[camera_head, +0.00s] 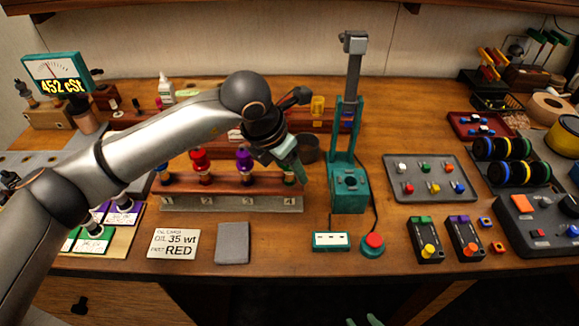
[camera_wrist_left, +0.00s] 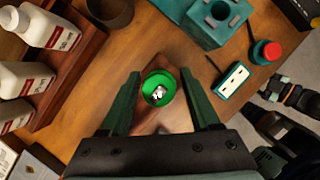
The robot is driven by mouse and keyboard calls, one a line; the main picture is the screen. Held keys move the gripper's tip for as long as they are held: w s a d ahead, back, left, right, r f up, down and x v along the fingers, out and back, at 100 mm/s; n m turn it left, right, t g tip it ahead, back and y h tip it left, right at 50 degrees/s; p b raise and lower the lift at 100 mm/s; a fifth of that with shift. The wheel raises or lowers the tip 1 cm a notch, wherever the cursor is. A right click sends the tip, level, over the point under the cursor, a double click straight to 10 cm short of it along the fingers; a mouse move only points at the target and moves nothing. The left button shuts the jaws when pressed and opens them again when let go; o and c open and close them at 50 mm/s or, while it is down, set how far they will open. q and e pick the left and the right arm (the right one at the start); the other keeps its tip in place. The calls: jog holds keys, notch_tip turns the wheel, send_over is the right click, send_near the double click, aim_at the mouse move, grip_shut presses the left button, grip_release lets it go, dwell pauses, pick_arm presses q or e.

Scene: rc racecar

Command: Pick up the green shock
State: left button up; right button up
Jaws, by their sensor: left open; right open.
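The green shock (camera_wrist_left: 158,90) stands in the holder, seen from above in the left wrist view as a green round cap with a metal tip. In the head view only a little of it (camera_head: 289,179) shows at slot 4, under my gripper. My left gripper (camera_wrist_left: 160,76) is open, with one finger on each side of the green cap. In the head view it (camera_head: 291,163) points down over the right end of the rack. I cannot tell if the fingers touch the cap.
The shock rack (camera_head: 225,203) also holds a red shock (camera_head: 199,160) and a purple shock (camera_head: 244,160). A teal press (camera_head: 348,190) stands close to the right of it. A dark cup (camera_head: 307,149) is behind. A grey cloth (camera_head: 233,243) lies in front.

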pick_arm(q)
grip_shut()
dwell(0.5)
notch_tip(320, 180, up, 10)
jog(key=shift+r+b, duration=0.1)
jog(key=shift+b, duration=0.4)
notch_tip(320, 180, up, 8)
jog(key=p, duration=0.4)
jog(key=shift+p, duration=0.3)
jog(key=shift+f, duration=0.25)
